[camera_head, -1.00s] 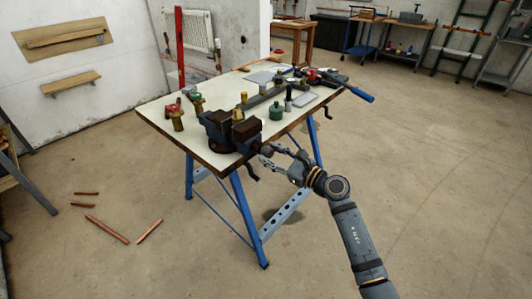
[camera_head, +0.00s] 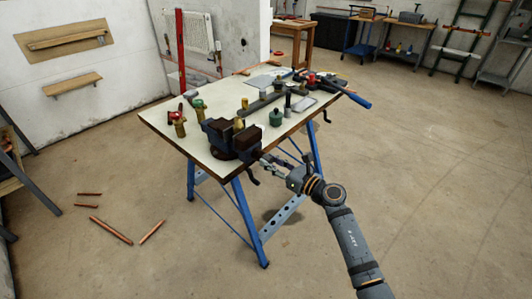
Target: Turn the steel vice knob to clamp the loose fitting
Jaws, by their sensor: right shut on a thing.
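The dark vice (camera_head: 222,139) is mounted at the near corner of the workbench. A brass fitting (camera_head: 239,124) shows at its jaws; I cannot tell how tightly it sits. The steel knob is at the vice's right side, largely hidden by my fingers and too small to make out clearly. My right gripper (camera_head: 268,160) reaches in from the lower right and is shut on the knob. My left gripper is out of view.
The workbench top (camera_head: 165,112) carries brass valves (camera_head: 178,122), a green pot (camera_head: 276,117) and a blue-handled tool (camera_head: 355,99). A crank handle (camera_head: 253,178) hangs below the near edge. Copper pipes (camera_head: 110,230) lie on the floor at left. The floor at right is clear.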

